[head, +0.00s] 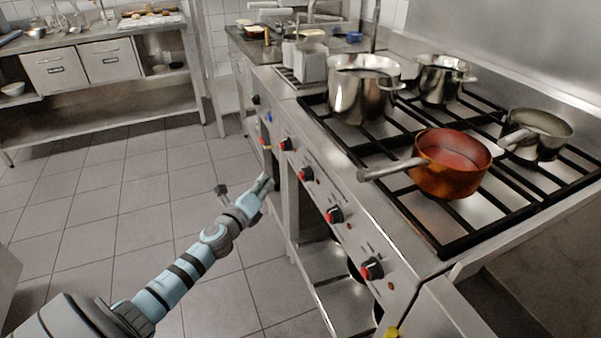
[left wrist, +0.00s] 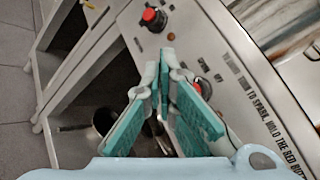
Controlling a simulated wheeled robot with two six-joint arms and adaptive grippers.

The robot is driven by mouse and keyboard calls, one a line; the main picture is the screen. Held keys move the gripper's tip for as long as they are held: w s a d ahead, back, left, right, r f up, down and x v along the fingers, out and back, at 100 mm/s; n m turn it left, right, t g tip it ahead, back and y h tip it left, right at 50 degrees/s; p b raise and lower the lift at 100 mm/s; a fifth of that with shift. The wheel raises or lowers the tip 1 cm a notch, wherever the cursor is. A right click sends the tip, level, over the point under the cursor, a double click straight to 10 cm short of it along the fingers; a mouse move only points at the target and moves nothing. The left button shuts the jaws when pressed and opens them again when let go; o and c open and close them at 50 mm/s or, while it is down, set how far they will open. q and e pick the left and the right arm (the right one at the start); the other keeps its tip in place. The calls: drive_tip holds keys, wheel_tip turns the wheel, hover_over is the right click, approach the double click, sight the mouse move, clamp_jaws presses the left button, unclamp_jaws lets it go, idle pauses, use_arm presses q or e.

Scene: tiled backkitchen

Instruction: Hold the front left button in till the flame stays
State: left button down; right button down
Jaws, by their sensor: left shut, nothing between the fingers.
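The stove (head: 410,270) has a sloping steel front panel with a row of black knobs with red parts. They include the nearest knob (head: 371,268), a second knob (head: 334,215), a third knob (head: 307,173) and a farther knob (head: 286,143). I cannot tell which one is the front left button. My left gripper (head: 266,181) is shut and empty, in front of the panel and left of the third knob. In the left wrist view its fingertips (left wrist: 166,57) point at the panel, between a clear red knob (left wrist: 153,17) and another red knob (left wrist: 203,87) partly hidden by a finger. Contact cannot be told.
A copper pan (head: 452,182) stands on the grates, its handle reaching over the front edge. Steel pots, including a large pot (head: 362,95), stand behind. An open shelf (head: 340,295) lies below the panel. The tiled floor (head: 140,210) is clear to the left.

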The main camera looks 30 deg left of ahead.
use_arm(q)
drive_tip(key=shift+w+d+p, duration=0.2)
drive_tip(key=shift+w+d, duration=0.35)
drive_tip(key=shift+w, duration=0.25)
drive_tip(key=shift+w+d+p, duration=0.15)
drive_tip(key=shift+w+d, duration=0.45)
drive_tip(key=shift+w, duration=0.25)
drive_tip(key=shift+w+d+p, duration=0.2)
drive_tip(key=shift+w+d, duration=0.35)
drive_tip(key=shift+w, duration=0.25)
drive_tip(key=shift+w+d, duration=0.25)
drive_tip(key=shift+w, duration=0.15)
drive_tip(key=shift+w+d, duration=0.2)
drive_tip(key=shift+w, duration=0.05)
idle(0.7)
drive_tip(key=shift+s+a, duration=0.1)
idle(2.9)
drive_tip(key=shift+s+a, duration=0.35)
drive_tip(key=shift+s, duration=0.2)
drive_tip(key=shift+s+a+b, duration=0.3)
drive_tip(key=shift+s+a, duration=0.45)
drive_tip(key=shift+s, duration=0.3)
drive_tip(key=shift+s+a+b, duration=0.25)
drive_tip(key=shift+s+a, duration=0.45)
drive_tip(key=shift+s, duration=0.3)
